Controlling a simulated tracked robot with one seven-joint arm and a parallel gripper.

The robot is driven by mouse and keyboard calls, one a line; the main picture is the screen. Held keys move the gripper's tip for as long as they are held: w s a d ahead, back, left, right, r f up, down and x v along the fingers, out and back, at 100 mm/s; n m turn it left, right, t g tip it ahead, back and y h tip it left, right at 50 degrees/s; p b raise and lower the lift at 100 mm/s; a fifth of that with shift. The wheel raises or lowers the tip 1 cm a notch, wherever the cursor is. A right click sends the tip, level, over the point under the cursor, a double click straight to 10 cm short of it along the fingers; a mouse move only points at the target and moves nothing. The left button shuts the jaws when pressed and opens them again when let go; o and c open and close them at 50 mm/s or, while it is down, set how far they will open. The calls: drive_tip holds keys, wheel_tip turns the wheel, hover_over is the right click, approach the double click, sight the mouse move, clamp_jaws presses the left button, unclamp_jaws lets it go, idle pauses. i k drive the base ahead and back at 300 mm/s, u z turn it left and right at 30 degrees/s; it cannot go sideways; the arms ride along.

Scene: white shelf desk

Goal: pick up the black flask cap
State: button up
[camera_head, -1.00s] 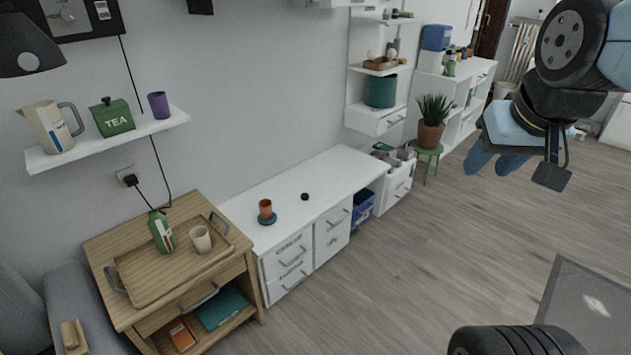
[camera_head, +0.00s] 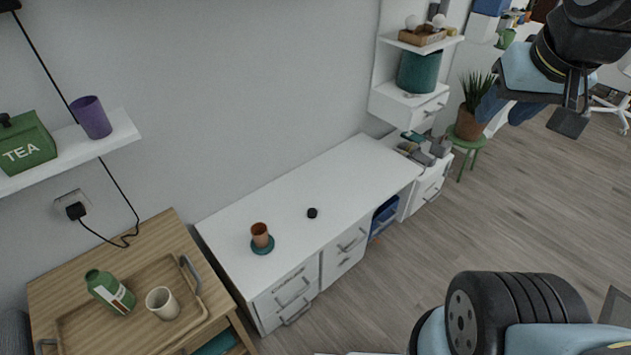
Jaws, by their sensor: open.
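The black flask cap (camera_head: 312,213) is a small dark round piece on the white desk top (camera_head: 345,180), right of an orange-brown cup (camera_head: 260,235) on a teal coaster (camera_head: 263,247).
Left of the desk, a wooden cabinet bears a tray (camera_head: 75,320) with a green bottle (camera_head: 110,291) and a beige cup (camera_head: 163,303). A wall shelf (camera_head: 125,132) hangs above. A potted plant (camera_head: 474,106) stands on a green stool. The desk around the cap is clear.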

sight(312, 212)
drive_tip(key=z, duration=0.15)
drive_tip(key=i, duration=0.65)
drive_tip(key=u, duration=1.5)
drive_tip(key=k, duration=0.9)
drive_tip(key=u, duration=0.2)
drive_tip(key=i, duration=0.9)
drive_tip(key=z, duration=0.1)
